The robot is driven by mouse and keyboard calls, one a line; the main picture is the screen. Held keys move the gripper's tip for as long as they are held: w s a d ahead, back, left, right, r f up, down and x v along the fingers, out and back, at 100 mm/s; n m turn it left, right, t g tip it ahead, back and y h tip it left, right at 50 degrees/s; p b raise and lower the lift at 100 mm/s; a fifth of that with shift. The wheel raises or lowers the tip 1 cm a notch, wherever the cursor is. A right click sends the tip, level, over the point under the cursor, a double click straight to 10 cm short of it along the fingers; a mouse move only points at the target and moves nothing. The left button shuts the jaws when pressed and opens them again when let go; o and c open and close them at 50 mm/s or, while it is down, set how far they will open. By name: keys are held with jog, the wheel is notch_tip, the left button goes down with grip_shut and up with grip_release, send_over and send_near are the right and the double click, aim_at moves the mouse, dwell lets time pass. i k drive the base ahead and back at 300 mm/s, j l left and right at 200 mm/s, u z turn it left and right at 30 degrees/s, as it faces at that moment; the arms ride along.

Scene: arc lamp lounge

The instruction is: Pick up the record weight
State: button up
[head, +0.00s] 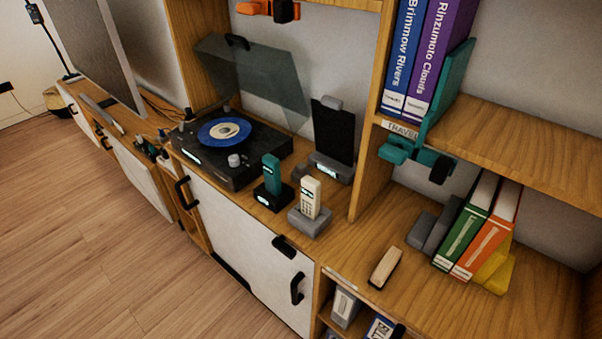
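A black turntable (257,157) stands on the wooden cabinet top at the left of the shelf unit, with a blue record (209,132) on it. A small silver-grey cylinder (234,160) sits at the turntable's front right corner, beside the record. It may be the record weight or a knob; I cannot tell which. The record's pale centre (225,130) shows no clear weight on it. A tinted lid (265,80) stands raised behind the turntable. My gripper is not in view.
A teal handset (271,174) and a cream handset (311,197) stand in docks right of the turntable, before a black upright device (333,133). Cabinet doors (245,245) with black handles lie below. A beige block (385,267) lies farther right. The wood floor (90,230) at left is clear.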

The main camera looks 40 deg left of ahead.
aim_at(297, 173)
jog(key=u, duration=1.55)
